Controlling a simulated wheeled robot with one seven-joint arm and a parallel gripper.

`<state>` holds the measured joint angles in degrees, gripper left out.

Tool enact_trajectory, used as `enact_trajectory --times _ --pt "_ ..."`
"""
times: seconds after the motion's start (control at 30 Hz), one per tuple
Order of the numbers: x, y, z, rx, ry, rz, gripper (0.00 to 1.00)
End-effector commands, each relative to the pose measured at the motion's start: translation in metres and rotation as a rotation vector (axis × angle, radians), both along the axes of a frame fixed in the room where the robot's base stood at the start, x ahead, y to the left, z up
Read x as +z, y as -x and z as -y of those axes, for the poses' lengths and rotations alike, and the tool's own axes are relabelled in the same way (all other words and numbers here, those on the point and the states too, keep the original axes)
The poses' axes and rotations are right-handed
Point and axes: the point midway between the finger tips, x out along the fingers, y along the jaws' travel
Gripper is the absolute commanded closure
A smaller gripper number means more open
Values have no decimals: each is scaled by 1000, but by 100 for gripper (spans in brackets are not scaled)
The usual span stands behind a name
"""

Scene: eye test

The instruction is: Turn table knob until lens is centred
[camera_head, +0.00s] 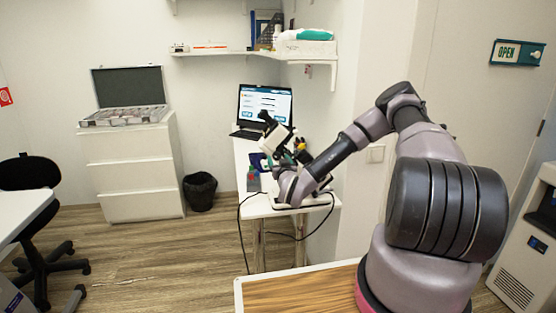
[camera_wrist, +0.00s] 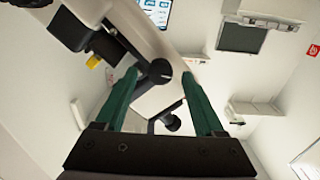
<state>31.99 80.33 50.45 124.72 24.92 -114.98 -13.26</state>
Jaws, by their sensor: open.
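A white and black eye-test instrument (camera_head: 275,143) stands on the white side table, partly behind my arm in the head view. In the wrist view its pale body (camera_wrist: 155,38) fills the upper middle. A black knob (camera_wrist: 160,71) on it shows between my fingertips, and a second black knob (camera_wrist: 171,121) shows lower, between the fingers. I cannot tell which is the table knob, nor whether the fingers touch either one. My gripper (camera_wrist: 160,75) has two green fingers, spread open and holding nothing. The lens and its centring cannot be made out.
A laptop (camera_head: 265,105) stands at the back of the white side table (camera_head: 245,157). Black cables (camera_head: 240,225) hang from its front. A drawer cabinet (camera_head: 132,175) with an open case (camera_head: 125,115) and a black bin (camera_head: 200,191) stand left. The floor between is clear.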

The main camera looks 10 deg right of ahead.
Motion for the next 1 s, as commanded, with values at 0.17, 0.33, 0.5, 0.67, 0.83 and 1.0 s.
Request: enact_trajectory --times 0.17,0.33,0.5,0.67,0.83,1.0 --pt "0 -13 0 0 0 -1 29" --pt "0 -14 0 0 0 -1 29" --pt "0 -14 0 0 0 -1 52" --pt "0 -14 0 0 0 -1 100" --pt "0 -14 0 0 -64 -1 100" --pt "0 -14 0 0 -173 -1 100"
